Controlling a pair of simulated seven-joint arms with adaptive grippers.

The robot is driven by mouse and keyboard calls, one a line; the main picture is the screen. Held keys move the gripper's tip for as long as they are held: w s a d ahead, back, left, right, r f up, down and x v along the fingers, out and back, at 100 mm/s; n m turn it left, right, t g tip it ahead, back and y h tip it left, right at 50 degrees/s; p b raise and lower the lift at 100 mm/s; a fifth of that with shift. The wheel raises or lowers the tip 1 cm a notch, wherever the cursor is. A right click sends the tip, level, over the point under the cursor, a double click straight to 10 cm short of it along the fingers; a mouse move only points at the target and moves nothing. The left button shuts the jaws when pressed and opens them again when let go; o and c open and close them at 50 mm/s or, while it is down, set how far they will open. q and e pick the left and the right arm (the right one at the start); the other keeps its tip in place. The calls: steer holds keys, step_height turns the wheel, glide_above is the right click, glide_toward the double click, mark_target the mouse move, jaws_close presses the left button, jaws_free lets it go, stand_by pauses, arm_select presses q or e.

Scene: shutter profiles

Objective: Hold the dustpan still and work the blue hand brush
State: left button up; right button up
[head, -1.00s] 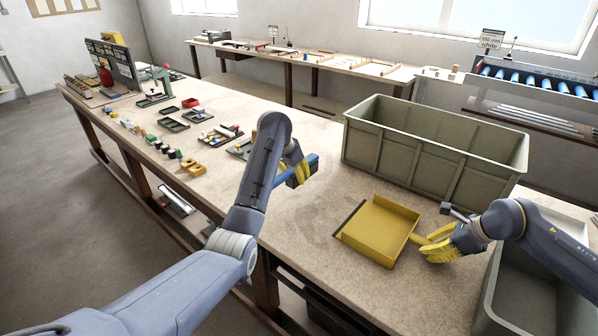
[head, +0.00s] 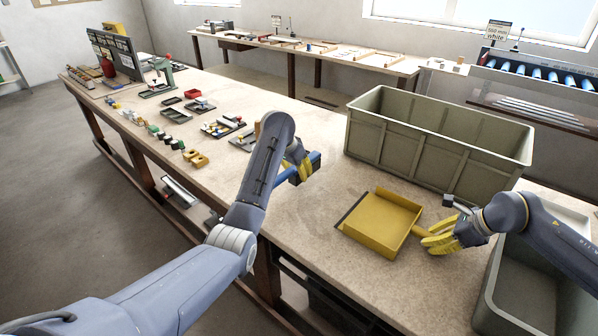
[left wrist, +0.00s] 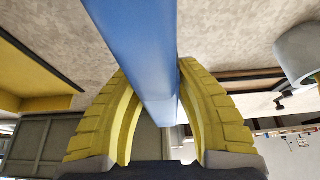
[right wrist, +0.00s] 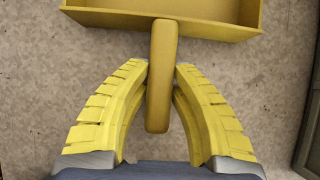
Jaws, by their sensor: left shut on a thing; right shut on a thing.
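The yellow dustpan (head: 380,222) lies on the workbench in front of the grey-green crate, its dark-edged mouth facing left. My right gripper (head: 440,240) is shut on its handle; the right wrist view shows the yellow handle (right wrist: 162,75) between the fingers (right wrist: 162,80). My left gripper (head: 298,170) is shut on the blue hand brush (head: 314,162), left of the dustpan and apart from it. The left wrist view shows the blue brush (left wrist: 140,60) between the yellow fingers (left wrist: 152,110). My left arm hides part of the brush, and its bristles are hard to make out.
The large grey-green crate (head: 400,150) stands behind the dustpan. Another grey bin (head: 490,300) is at the bench's right end. Small trays and parts (head: 222,130) lie to the left. Bare bench top (head: 310,225) lies between brush and dustpan. The bench's front edge is close.

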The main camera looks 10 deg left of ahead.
arm_select(q)
steer(key=shift+f, duration=1.9)
steer(key=shift+d, duration=0.15)
steer(key=shift+s+d, duration=0.3)
steer(key=shift+d, duration=0.3)
steer(key=shift+s+d, duration=0.3)
steer(key=shift+d, duration=0.25)
steer(key=shift+s+d, duration=0.3)
steer(key=shift+d, duration=0.35)
steer(key=shift+s+d, duration=0.3)
steer(key=shift+d, duration=0.3)
steer(key=shift+d, duration=0.15)
steer(key=shift+s+d, duration=0.3)
steer(key=shift+d, duration=0.25)
steer(key=shift+s+d, duration=0.3)
steer(key=shift+d, duration=0.25)
steer(key=shift+d, duration=0.15)
steer(key=shift+s+d, duration=0.3)
steer(key=shift+d, duration=0.3)
steer(key=shift+s+d, duration=0.25)
steer(key=shift+d, duration=0.3)
